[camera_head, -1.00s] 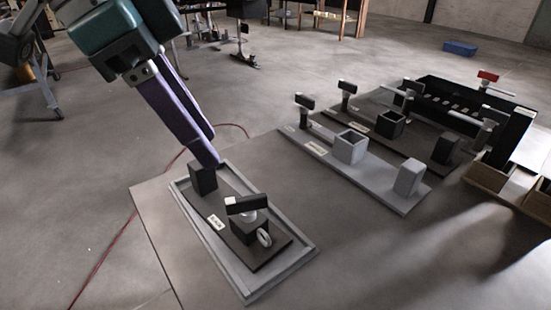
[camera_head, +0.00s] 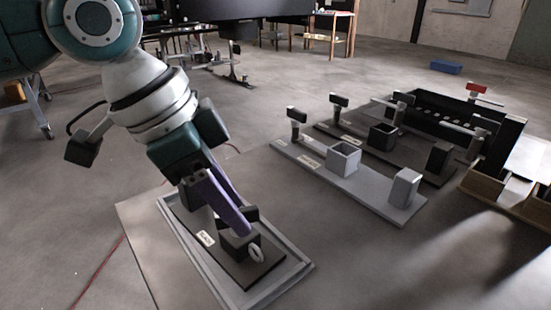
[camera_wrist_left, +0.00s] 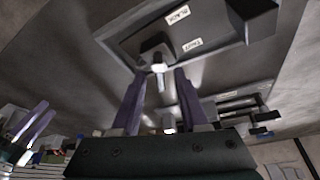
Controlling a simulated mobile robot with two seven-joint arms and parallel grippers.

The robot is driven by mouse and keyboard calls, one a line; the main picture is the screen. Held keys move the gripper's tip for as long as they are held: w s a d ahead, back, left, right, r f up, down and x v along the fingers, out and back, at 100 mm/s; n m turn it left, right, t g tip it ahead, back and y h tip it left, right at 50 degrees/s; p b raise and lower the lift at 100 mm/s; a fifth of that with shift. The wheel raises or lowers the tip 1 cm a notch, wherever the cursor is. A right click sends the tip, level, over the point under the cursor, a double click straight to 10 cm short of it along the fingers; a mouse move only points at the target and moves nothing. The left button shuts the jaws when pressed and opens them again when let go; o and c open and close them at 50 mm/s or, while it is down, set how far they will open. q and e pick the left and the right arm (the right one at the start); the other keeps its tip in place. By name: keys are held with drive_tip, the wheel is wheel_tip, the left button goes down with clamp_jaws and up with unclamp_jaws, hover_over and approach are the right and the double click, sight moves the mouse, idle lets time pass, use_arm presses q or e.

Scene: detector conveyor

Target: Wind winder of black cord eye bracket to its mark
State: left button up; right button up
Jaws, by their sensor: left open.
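The black cord eye bracket (camera_head: 263,271) is a dark board in a grey tray (camera_head: 291,283). On it stands a black block (camera_head: 240,246) with a pale ring at its front. The winder, a black bar (camera_head: 252,213), sits on top, partly hidden by my left gripper (camera_head: 243,221). The gripper's purple fingers reach down at it. In the left wrist view the open fingers (camera_wrist_left: 159,72) stand either side of the winder's white part (camera_wrist_left: 158,66), with gaps visible. The mark cannot be made out. Purple finger shapes (camera_wrist_left: 36,121) at the far left seem to be my right gripper.
A grey board (camera_head: 384,208) with an open box and a block lies to the right. Behind it are a similar dark board (camera_head: 427,171) and a black rack (camera_head: 436,101). Wooden boxes (camera_head: 481,185) stand at the right edge. Floor between the boards is clear.

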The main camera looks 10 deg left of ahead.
use_arm(q)
drive_tip(key=shift+c, duration=0.4)
clamp_jaws()
